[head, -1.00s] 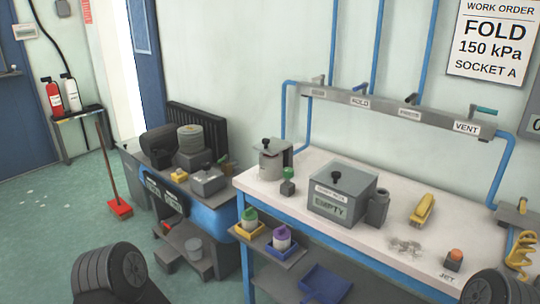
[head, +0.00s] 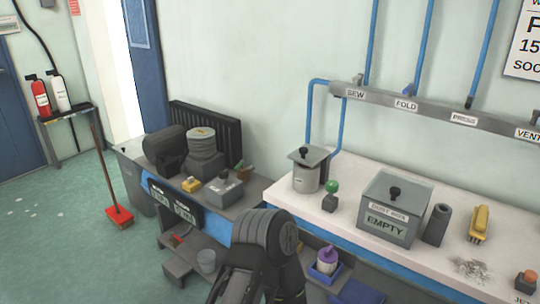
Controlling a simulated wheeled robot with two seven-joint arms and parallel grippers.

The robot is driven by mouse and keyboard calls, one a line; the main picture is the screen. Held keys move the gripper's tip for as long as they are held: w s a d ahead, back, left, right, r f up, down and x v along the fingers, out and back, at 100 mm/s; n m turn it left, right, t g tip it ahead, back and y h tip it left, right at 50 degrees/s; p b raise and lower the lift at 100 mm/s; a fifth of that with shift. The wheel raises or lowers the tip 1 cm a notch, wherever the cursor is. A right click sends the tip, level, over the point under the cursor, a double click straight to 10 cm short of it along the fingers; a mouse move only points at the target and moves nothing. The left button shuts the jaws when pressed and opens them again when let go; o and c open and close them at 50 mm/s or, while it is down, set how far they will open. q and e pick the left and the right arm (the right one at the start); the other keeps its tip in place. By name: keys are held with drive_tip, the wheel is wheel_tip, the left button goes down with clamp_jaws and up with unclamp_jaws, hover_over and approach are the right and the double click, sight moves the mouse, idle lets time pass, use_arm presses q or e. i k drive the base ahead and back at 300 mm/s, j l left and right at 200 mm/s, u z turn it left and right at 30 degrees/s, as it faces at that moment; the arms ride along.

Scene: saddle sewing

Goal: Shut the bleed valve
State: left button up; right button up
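No part in the head view is labelled as a bleed valve, and I cannot tell which one it is. A grey valve rail (head: 435,112) on the wall carries small levers and labels reading SEW, FOLD, a blurred third word and VENT (head: 528,134). The VENT end is cut off by the right edge. A green ball knob on a dark block (head: 331,202) stands on the bench beside a lidded grey pot (head: 307,172). One of my dark arm links shows at the bottom centre; no gripper fingers show.
The white bench (head: 345,222) also holds a grey box marked EMPTY (head: 390,222), a dark cylinder (head: 437,224) and a yellow brush-like tool (head: 480,224). A lower dark bench with cluttered equipment stands left. A red broom (head: 120,216) leans over open green floor.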

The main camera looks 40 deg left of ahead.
sight(241, 164)
drive_tip(key=j+z, duration=0.1)
drive_tip(key=j, duration=0.45)
drive_tip(key=j+z, duration=0.1)
drive_tip(key=j, duration=0.45)
drive_tip(key=j+z, duration=0.1)
drive_tip(key=j, duration=0.4)
drive_tip(key=k+j+z, duration=0.15)
drive_tip(key=j, duration=0.4)
drive_tip(key=j+z, duration=0.1)
drive_tip(key=j, duration=0.45)
drive_tip(key=k+j+z, duration=0.1)
drive_tip(key=j, duration=0.4)
drive_tip(key=k+j, duration=0.1)
drive_tip(key=j, duration=0.35)
drive_tip(key=k+j, duration=0.15)
drive_tip(key=j, duration=0.3)
